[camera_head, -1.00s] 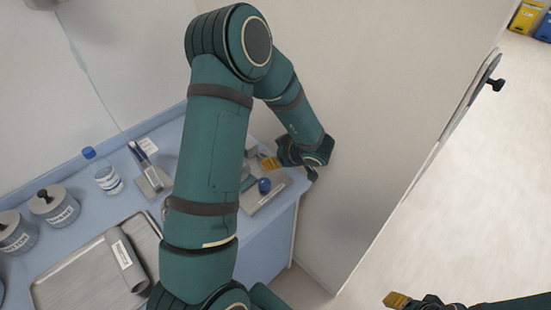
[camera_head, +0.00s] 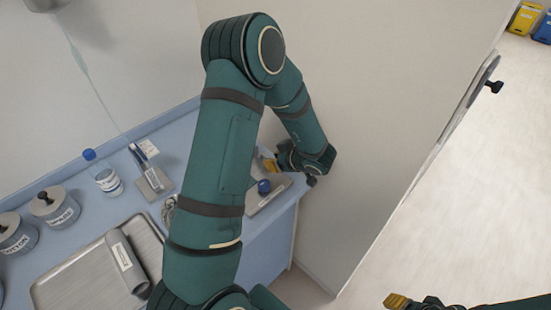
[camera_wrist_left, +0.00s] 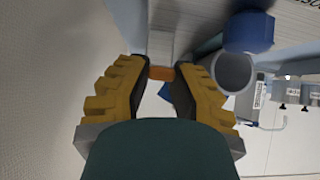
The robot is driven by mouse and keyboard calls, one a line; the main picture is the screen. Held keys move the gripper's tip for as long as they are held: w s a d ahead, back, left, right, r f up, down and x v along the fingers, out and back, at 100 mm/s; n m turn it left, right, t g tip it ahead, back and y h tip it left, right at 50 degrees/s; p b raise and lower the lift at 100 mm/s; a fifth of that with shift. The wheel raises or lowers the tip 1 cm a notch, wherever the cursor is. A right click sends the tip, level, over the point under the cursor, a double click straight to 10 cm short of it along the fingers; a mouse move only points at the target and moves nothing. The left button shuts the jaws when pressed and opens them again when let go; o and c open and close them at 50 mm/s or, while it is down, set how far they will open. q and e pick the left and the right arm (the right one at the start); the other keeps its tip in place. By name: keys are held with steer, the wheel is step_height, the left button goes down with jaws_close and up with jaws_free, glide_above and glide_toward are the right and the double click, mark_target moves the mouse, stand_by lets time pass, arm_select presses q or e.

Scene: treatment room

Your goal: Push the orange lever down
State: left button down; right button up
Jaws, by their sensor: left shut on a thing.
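The orange lever (camera_wrist_left: 161,73) shows in the left wrist view as a small orange piece between my left gripper's fingertips (camera_wrist_left: 160,80), beside a grey block (camera_wrist_left: 160,45). The yellow, dark-padded fingers are shut on it. In the head view my left gripper (camera_head: 271,165) is at the right end of the blue counter, and my arm hides most of it and the lever. A grey base plate (camera_head: 262,204) with a blue knob (camera_head: 263,187) lies there; the knob also shows in the wrist view (camera_wrist_left: 248,31). My right gripper (camera_head: 398,301) is at the bottom edge, only partly visible.
The blue counter (camera_head: 110,165) holds a metal tray (camera_head: 75,280) with a grey roll (camera_head: 125,260), labelled jars (camera_head: 55,207), a blue-capped bottle (camera_head: 104,178) and an instrument stand (camera_head: 154,184). A pale wall panel (camera_head: 370,120) stands close right of my left gripper.

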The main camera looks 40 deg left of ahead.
arm_select(q)
steer(key=shift+f+y, duration=0.3)
steer(key=shift+y, duration=0.3)
steer(key=shift+s, duration=0.1)
steer(key=c, duration=0.8)
jaws_free()
steer(key=shift+d, duration=0.1)
steer(key=v, duration=1.1)
steer(key=shift+d+r, duration=0.3)
